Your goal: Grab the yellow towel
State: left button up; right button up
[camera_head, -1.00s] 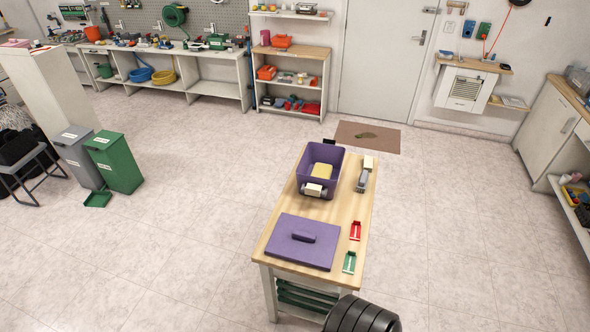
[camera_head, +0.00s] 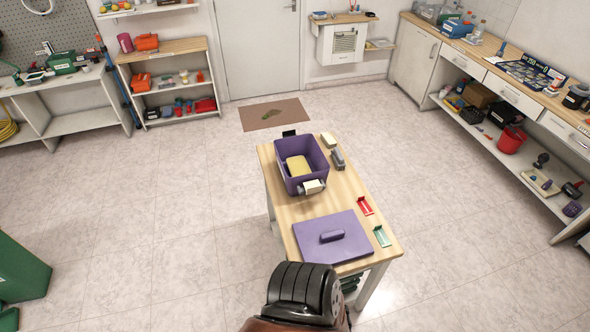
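No clearly recognisable yellow towel shows in the head view. A pale yellow block-like item (camera_head: 298,165) lies inside an open purple bin (camera_head: 318,157) on the wooden table; I cannot tell whether it is cloth. A purple lid (camera_head: 332,238) with a handle lies flat at the table's near end. A dark, ribbed part of my own arm shows at the bottom centre, in front of the table. Neither of my grippers is in view.
The table (camera_head: 284,208) also holds a grey-and-white device (camera_head: 336,157), a red holder (camera_head: 365,206) and a green holder (camera_head: 382,236). A long counter (camera_head: 497,68) with shelves runs along the right wall. A shelf unit (camera_head: 170,86) stands at the back left. Floor around the table is clear.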

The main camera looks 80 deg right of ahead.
aim_at(297, 165)
jog(key=z, duration=0.6)
jog(key=i, duration=0.95)
jog(key=z, duration=0.9)
